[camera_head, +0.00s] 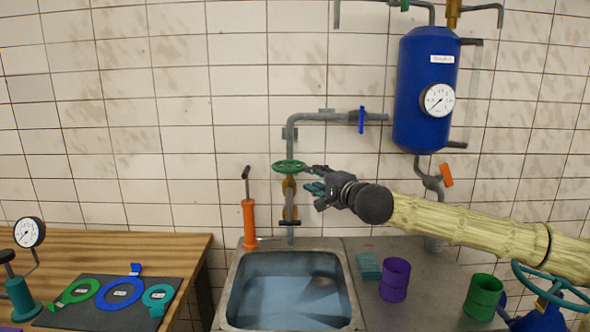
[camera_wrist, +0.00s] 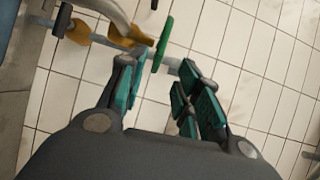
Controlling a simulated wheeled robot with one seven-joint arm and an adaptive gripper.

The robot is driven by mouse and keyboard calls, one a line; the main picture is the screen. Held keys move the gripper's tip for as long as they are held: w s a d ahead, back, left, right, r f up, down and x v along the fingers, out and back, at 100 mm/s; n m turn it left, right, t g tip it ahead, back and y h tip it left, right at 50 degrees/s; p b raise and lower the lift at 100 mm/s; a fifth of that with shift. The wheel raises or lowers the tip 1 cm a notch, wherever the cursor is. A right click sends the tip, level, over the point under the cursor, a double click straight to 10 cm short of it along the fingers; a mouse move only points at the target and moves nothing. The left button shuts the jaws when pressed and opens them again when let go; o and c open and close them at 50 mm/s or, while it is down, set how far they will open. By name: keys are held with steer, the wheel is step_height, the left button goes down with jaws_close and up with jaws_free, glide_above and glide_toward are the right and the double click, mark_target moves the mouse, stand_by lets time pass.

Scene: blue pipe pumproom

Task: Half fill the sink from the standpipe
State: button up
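The sink (camera_head: 236,262) is a steel basin set in a grey counter. It appears to hold bluish water with a darker patch at right; the exact level is hard to tell. The grey standpipe (camera_head: 291,140) comes down the wall behind it, with a brass valve body and a green handwheel (camera_head: 289,167). No stream shows below its outlet. My gripper (camera_head: 313,180) is just right of the handwheel, fingers pointing left. In the wrist view its teal fingers are spread and empty, and the handwheel (camera_wrist: 163,45) is edge-on just beyond the fingertips, apparently not gripped.
A blue tank (camera_head: 418,90) with a gauge hangs at upper right. A blue lever (camera_head: 361,119) is on the upper pipe. An orange hand pump (camera_head: 249,220) stands left behind the sink. Purple (camera_head: 395,280) and green (camera_head: 483,297) cups stand right of it. A wooden table (camera_head: 150,247) is left.

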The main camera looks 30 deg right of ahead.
mark_target(300, 171)
steer(key=w, duration=0.5)
steer(key=shift+d+f, duration=0.2)
steer(key=shift+d, duration=0.2)
steer(key=shift+w+d+f, duration=0.1)
steer(key=shift+w, duration=2.4)
